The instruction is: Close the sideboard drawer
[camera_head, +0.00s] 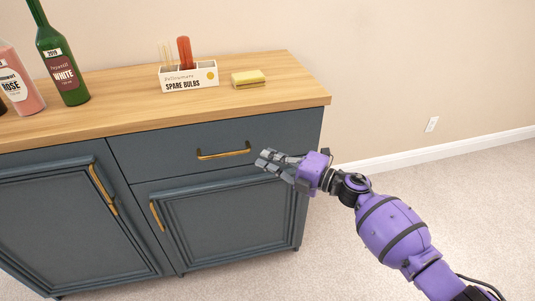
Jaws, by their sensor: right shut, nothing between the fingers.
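The blue-grey sideboard (60,135) with a wooden top stands along the wall. Its drawer (165,155) is at the upper right, with a brass bar handle (223,155) on black mounts. The drawer front looks flush or nearly flush with the cabinet face; a small gap cannot be told from here. My right gripper (263,159) comes in from the right, shut and empty. Its fingertips are just right of the handle, in front of the drawer's right part, which they partly hide. Whether they touch the front cannot be told. My left gripper is out of view.
On the top stand a green bottle (67,70), a pink bottle (20,85), a spare bulbs box (188,78) and a yellow sponge (248,79). Cupboard doors (220,225) below look shut. Carpet (480,210) right of the sideboard is clear.

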